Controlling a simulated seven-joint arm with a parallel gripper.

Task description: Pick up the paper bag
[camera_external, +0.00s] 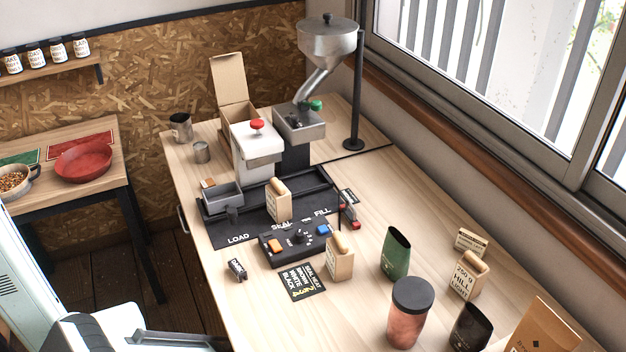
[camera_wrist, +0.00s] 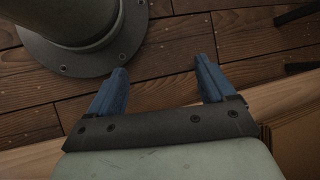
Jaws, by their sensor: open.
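A brown paper bag (camera_external: 545,330) stands at the bottom right corner of the bench in the external view, cut off by the frame edge. It has a dark printed mark, and its lower part is out of view. My gripper (camera_wrist: 160,78) is open and empty in the wrist view, its two blue fingers spread apart over the wooden floor. The paper bag cannot be made out in the wrist view. In the external view my arm is at the bottom left, well away from the bag; the fingertips are not clear there.
A control box (camera_external: 295,243) and machines occupy the bench's middle and back. The window wall bounds the right.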

